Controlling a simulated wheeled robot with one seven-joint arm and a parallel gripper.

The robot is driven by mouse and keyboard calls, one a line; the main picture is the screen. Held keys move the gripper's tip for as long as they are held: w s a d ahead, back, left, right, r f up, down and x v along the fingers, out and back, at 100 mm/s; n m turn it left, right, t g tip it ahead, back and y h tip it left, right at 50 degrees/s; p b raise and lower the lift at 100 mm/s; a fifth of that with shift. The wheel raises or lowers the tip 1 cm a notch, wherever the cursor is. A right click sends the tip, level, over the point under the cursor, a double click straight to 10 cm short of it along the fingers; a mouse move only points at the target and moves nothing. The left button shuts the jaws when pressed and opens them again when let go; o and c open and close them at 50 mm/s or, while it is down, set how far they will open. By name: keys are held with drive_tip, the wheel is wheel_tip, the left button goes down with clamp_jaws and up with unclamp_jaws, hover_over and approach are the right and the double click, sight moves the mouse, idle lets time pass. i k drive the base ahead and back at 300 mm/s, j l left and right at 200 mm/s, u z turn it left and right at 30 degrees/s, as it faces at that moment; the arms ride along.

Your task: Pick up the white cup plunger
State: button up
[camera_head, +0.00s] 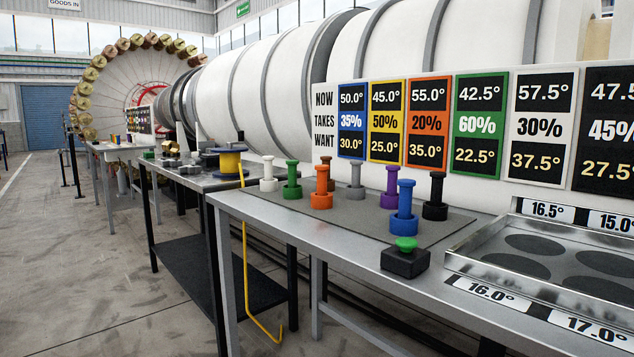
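The white cup plunger (268,174) stands upright at the far left end of the row of plungers, on the grey mat at the back left of the near metal table. It has a round knob on top and a wider base. A green plunger (292,180) stands close to its right. Nothing hides the white one. My gripper is not in view.
On the mat (370,218) also stand orange (321,190), brown, grey (355,182), purple, blue (404,210) and black (435,198) plungers. A black box with a green button (405,258) sits at the front edge. A metal tray (470,262) lies right.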

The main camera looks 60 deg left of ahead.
sight(268, 184)
drive_tip(key=u, duration=2.6)
drive_tip(key=i+j, duration=0.2)
drive_tip(key=i+z, duration=0.05)
drive_tip(key=i, duration=0.05)
